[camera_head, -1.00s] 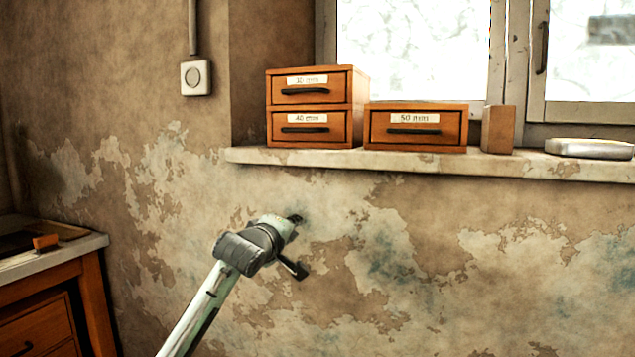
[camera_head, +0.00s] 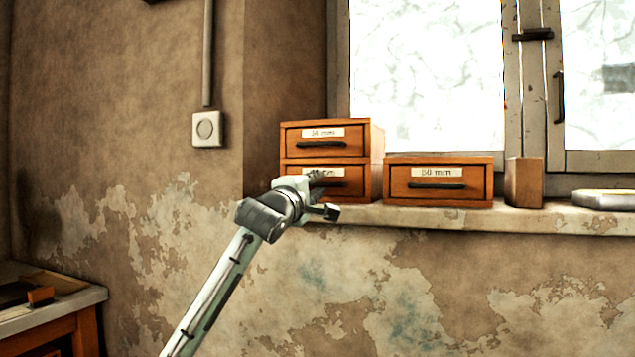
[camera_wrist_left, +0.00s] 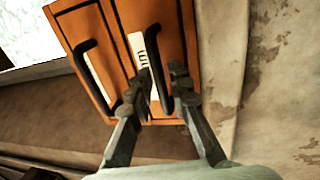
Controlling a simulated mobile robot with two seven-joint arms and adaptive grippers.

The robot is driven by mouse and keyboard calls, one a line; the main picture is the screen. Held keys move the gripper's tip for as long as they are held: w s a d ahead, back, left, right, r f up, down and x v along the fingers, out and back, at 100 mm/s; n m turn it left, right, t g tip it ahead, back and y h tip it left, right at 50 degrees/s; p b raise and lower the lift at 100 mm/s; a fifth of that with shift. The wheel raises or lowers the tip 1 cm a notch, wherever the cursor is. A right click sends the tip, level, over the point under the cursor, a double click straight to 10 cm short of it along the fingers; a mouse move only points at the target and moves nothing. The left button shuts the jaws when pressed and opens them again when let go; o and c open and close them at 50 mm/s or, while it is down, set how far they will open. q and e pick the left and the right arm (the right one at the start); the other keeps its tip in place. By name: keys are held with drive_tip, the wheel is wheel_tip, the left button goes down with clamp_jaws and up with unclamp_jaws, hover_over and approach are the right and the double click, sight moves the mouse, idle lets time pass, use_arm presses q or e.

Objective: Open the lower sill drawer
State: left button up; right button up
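The lower sill drawer (camera_head: 349,183) is the bottom one of a two-drawer orange wooden stack at the left end of the window sill; it looks closed. My left gripper (camera_head: 322,192) is in front of it and hides part of its front, label and handle. In the left wrist view, the lower drawer's dark handle (camera_wrist_left: 155,62) lies between the two fingers of my left gripper (camera_wrist_left: 160,82), which are apart. I cannot tell whether either finger touches it. My right gripper is in neither view.
The upper drawer (camera_head: 302,133) with its own handle (camera_wrist_left: 84,66) sits directly above. A separate single-drawer box (camera_head: 438,195) stands close on the right, then a wooden block (camera_head: 524,182). The sill (camera_head: 430,217) juts out below. A bench (camera_head: 60,313) is at lower left.

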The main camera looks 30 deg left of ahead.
use_arm(q)
drive_tip(key=shift+w+a, duration=0.1)
drive_tip(key=shift+w, duration=0.2)
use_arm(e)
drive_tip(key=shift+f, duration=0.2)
use_arm(q)
clamp_jaws()
